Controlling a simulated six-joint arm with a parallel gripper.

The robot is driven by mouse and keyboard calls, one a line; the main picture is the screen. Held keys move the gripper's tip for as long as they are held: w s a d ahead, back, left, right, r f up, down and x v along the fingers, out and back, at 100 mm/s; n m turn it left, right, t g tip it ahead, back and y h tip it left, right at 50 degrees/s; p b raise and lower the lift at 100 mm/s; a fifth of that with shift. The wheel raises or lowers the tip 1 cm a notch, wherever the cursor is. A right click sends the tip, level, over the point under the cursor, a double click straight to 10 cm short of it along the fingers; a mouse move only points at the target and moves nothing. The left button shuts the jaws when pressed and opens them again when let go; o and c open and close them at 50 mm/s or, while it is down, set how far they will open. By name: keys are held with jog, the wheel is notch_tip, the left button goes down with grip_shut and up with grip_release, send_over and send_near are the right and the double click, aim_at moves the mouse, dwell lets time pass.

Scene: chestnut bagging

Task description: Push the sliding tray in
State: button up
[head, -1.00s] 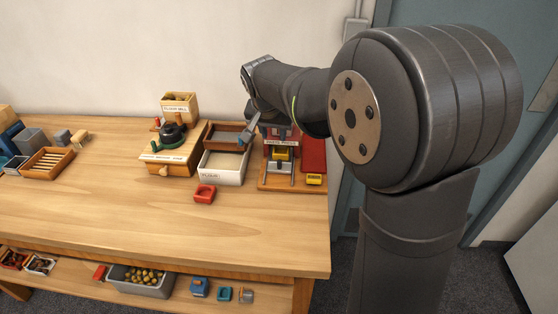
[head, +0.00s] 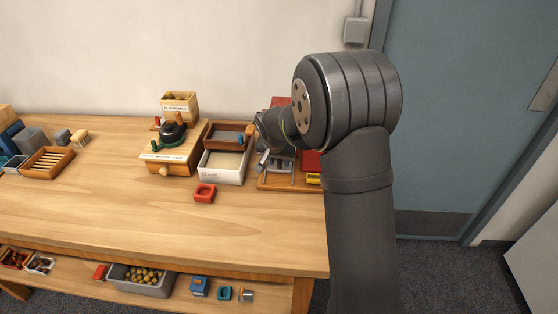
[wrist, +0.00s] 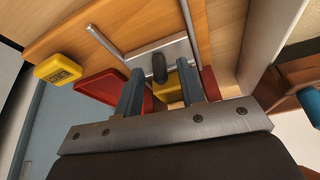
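The sliding tray is part of the press on a wooden base at the right end of the table. Its metal front plate (wrist: 178,52) with a dark knob (wrist: 159,68) shows in the wrist view, between two metal rods. In the head view the tray (head: 279,166) is partly hidden by my arm. My gripper (wrist: 160,70) is open, its two blue fingers apart with the knob seen between their tips; I cannot tell whether they touch it. In the head view my gripper (head: 263,161) is low at the front left of the press. A yellow block (wrist: 168,94) shows between the fingers.
A yellow labelled block (head: 314,179) lies at the base's right edge, beside red parts. A white box (head: 222,174) stands close to the left of the press, with a red dish (head: 204,193) in front. The front table middle is clear.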

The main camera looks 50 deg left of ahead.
jog(key=shift+f, duration=0.1)
jog(key=shift+c, duration=0.5)
grip_shut()
jog(key=shift+w+a, duration=1.15)
jog(key=shift+a, duration=0.05)
jog(key=shift+w+a, duration=0.1)
jog(key=shift+w, duration=0.05)
jog(key=shift+o, duration=0.5)
grip_release()
jog(key=v, duration=1.7)
